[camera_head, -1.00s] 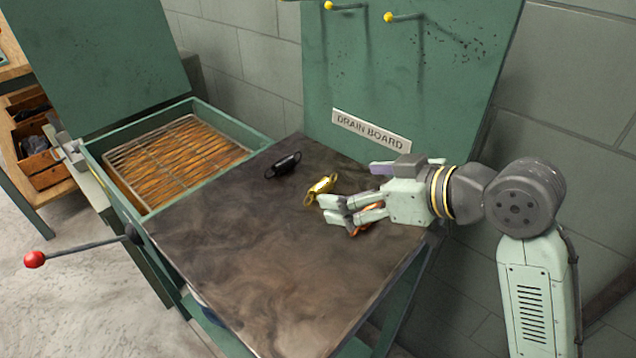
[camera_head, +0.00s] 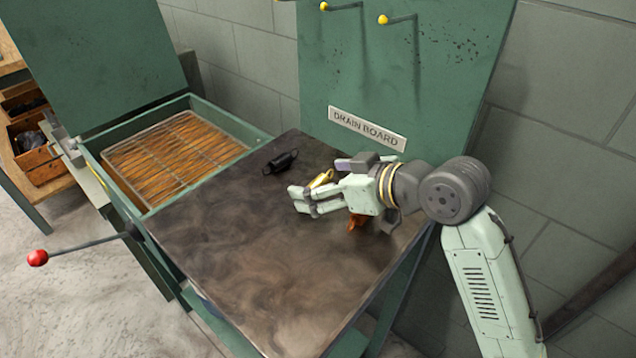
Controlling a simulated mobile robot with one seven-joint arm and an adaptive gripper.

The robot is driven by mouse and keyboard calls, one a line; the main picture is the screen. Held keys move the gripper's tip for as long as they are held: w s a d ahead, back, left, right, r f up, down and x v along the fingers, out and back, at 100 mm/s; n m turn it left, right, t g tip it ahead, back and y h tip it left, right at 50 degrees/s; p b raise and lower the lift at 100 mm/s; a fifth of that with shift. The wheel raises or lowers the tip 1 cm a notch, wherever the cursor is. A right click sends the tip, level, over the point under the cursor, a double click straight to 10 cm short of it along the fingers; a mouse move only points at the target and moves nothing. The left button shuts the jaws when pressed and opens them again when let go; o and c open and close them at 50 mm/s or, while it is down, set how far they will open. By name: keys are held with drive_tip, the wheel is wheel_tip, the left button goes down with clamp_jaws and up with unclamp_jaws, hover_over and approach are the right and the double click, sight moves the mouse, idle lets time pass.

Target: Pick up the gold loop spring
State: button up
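The gold loop spring (camera_head: 321,178) lies on the dark metal table top (camera_head: 250,250), partly hidden behind my gripper. My gripper (camera_head: 300,202) is low over the table, pointing left, with its fingers on the near side of the spring. A gap shows between the fingertips, and nothing is seen between them. I cannot tell whether the fingers touch the spring.
A black spring (camera_head: 281,162) lies behind and to the left. A copper-coloured piece (camera_head: 357,222) lies under my gripper. A green tank with a wire rack (camera_head: 170,155) adjoins the table on the left. The drain board (camera_head: 400,90) rises behind. The table's front is clear.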

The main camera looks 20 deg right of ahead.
drive_tip(key=c, duration=1.2)
drive_tip(key=shift+r, duration=0.1)
drive_tip(key=shift+c, duration=0.2)
